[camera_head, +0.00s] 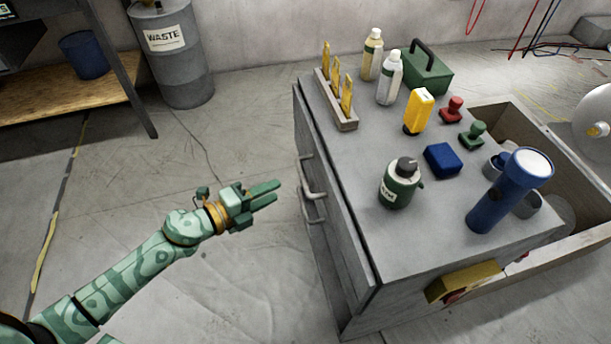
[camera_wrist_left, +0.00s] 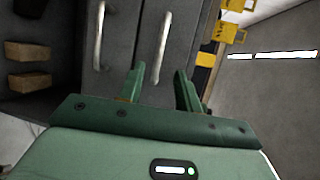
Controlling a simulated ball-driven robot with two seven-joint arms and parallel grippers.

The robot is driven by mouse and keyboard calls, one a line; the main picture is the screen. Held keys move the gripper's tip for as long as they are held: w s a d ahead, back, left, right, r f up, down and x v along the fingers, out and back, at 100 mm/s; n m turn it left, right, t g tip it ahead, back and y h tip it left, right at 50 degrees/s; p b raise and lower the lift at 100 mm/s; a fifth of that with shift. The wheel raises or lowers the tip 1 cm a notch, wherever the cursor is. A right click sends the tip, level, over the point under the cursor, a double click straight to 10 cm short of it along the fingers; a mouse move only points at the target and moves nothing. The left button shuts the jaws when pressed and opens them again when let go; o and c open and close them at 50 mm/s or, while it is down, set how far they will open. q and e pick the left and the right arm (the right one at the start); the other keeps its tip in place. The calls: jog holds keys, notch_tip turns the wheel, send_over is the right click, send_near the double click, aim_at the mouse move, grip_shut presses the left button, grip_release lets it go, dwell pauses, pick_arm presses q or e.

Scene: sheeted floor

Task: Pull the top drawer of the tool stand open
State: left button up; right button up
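The grey tool stand (camera_head: 350,225) fills the middle right of the head view, its drawer front facing left. The top drawer's handle (camera_head: 311,178) is a pale bar, with a second handle (camera_head: 313,212) below it. The drawers look shut. My left gripper (camera_head: 277,191) is open and empty, just left of the handles and apart from them. In the left wrist view the top handle (camera_wrist_left: 162,45) stands ahead of the gap between the open fingers (camera_wrist_left: 160,71); the lower handle (camera_wrist_left: 99,35) is farther left. My right gripper is not in view.
The stand's top holds bottles, a green flask (camera_head: 400,187), a blue flashlight (camera_head: 507,195), a yellow tool (camera_head: 418,110) and a rack (camera_head: 333,100). An open crate (camera_head: 575,170) stands behind right. A waste drum (camera_head: 178,60) and workbench (camera_head: 75,95) are back left. Floor left of the stand is clear.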

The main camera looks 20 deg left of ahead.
aim_at(303, 176)
pick_arm(q)
jog(key=b+x, duration=0.1)
jog(key=x, duration=0.9)
jog(key=shift+w+f, duration=0.1)
grip_shut()
